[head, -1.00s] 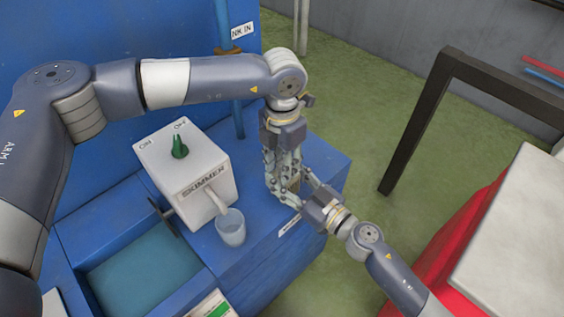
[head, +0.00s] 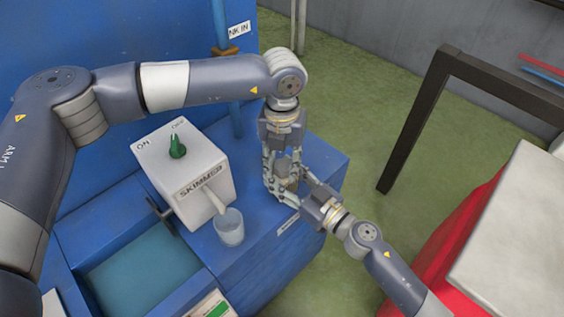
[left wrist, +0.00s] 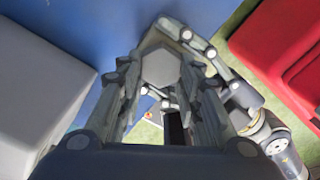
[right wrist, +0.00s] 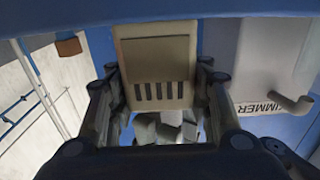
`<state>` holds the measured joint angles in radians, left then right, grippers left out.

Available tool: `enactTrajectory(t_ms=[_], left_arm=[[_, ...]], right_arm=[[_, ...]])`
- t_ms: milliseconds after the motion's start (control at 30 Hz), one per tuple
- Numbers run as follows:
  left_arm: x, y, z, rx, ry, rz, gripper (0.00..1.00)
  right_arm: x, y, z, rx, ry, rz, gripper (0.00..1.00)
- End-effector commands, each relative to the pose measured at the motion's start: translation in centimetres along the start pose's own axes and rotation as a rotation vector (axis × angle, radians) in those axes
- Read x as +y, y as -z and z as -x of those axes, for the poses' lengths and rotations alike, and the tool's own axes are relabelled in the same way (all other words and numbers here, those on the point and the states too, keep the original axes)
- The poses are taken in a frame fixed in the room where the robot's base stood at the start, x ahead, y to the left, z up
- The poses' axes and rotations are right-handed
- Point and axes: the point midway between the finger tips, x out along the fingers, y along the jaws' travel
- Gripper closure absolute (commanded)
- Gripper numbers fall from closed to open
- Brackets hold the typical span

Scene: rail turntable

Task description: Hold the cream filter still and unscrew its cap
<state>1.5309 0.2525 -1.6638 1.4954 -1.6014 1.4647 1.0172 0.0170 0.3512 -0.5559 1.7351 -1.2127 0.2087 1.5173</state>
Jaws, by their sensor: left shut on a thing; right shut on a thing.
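The cream filter (right wrist: 156,66), a boxy body with a row of dark slots, stands between the fingers of my right gripper (right wrist: 160,92) in the right wrist view. The right gripper (head: 293,187) is shut on it from the side, low at the bench's right end. A grey hexagonal cap (left wrist: 160,66) sits between the fingers of my left gripper (left wrist: 160,78) in the left wrist view. The left gripper (head: 283,178) points down from above and is shut on the cap. The fingers of both hide most of the filter in the head view. I cannot tell how far the cap is unscrewed.
A white skimmer box (head: 185,168) with a green knob and a spout stands left of the grippers. A clear cup (head: 229,227) stands under the spout. A water basin (head: 140,265) lies at lower left. A dark frame (head: 420,115) and a red-sided unit (head: 450,235) stand right.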

Motion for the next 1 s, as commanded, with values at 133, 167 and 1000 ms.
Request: enactTrajectory(t_ms=[133,167,1000], left_arm=[[-0.05,-0.08,-0.13,0.0,-0.002,0.168,0.92],[-0.08,-0.09,-0.13,0.0,-0.002,0.209,0.92],[-0.39,-0.33,-0.22,-0.001,-0.004,0.737,0.92]], right_arm=[[-0.11,0.01,0.0,0.001,0.002,-0.001,0.97],[-0.11,0.01,0.0,0.001,0.002,-0.001,0.97],[-0.15,0.03,0.01,0.001,0.004,-0.001,0.97]])
